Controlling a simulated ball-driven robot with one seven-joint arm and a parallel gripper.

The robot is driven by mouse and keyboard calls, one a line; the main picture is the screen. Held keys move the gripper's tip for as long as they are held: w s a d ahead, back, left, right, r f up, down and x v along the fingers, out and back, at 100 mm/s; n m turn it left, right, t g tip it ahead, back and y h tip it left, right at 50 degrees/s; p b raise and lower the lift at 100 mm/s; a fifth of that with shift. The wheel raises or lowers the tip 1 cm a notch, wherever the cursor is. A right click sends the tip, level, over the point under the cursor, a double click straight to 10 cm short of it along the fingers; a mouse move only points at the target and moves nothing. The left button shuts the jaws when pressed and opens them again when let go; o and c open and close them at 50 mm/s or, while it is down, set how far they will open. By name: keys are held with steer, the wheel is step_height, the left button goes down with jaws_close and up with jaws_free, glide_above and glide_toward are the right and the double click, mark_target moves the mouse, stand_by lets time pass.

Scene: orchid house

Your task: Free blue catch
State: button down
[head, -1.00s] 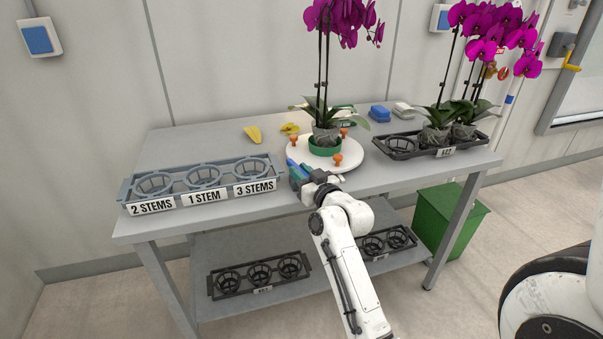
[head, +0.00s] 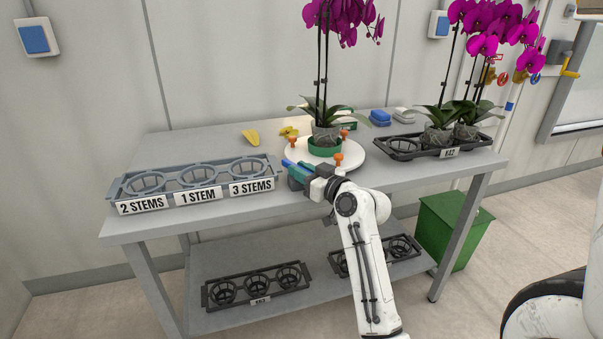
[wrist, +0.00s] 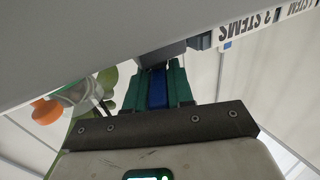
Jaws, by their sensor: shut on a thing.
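My gripper (head: 293,168) has green fingers and is at the table's front edge, just left of the round white turntable (head: 352,168). In the wrist view the fingers are shut on a narrow blue catch (wrist: 157,88), with a finger on each side of it. A blue tip (head: 287,162) also shows at the fingers in the head view. A grey block (wrist: 163,54) lies just beyond the catch in the wrist view. How the catch is fixed is hidden by the fingers.
A potted purple orchid (head: 325,134) stands on the turntable, with orange knobs (head: 338,159) around it. A grey tray (head: 197,181) with labelled rings is at left. A dark tray (head: 400,147) holds orchids at right. A green bin (head: 450,232) stands on the floor.

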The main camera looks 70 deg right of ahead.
steer(key=c, duration=1.1)
jaws_free()
steer(key=shift+s, duration=0.1)
steer(key=v, duration=1)
steer(key=shift+s+a, duration=0.15)
steer(key=shift+s, duration=0.2)
steer(key=shift+f, duration=0.1)
